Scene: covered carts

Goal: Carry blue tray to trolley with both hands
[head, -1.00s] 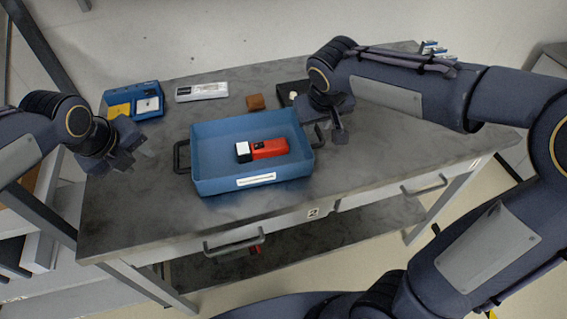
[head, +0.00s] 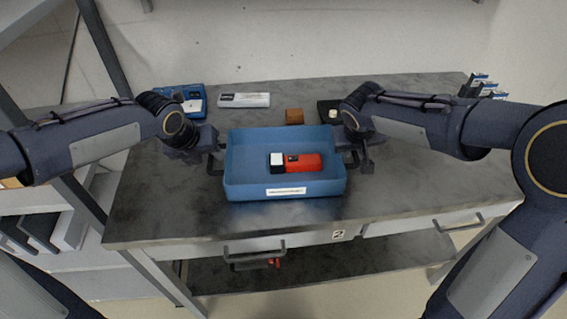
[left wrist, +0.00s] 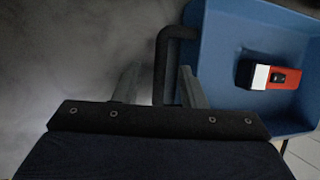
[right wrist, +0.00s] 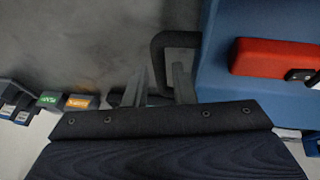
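The blue tray (head: 240,190) sits on the grey-topped workbench (head: 400,190), with a red and white device (head: 297,162) lying inside it. The tray has a black handle at each end. My left gripper (head: 212,158) is at the left handle; in the left wrist view its fingers (left wrist: 158,85) stand apart on either side of the handle (left wrist: 162,60). My right gripper (head: 360,163) is at the right handle; in the right wrist view its fingers (right wrist: 160,82) are apart with the handle bar (right wrist: 156,55) between them. I cannot identify a trolley for certain.
Behind the tray lie a blue case (head: 190,100), a white box (head: 244,100), a brown block (head: 294,116) and a small black tray (head: 325,108). Several small boxes (head: 482,87) stand at the back right. A shelf unit stands at left.

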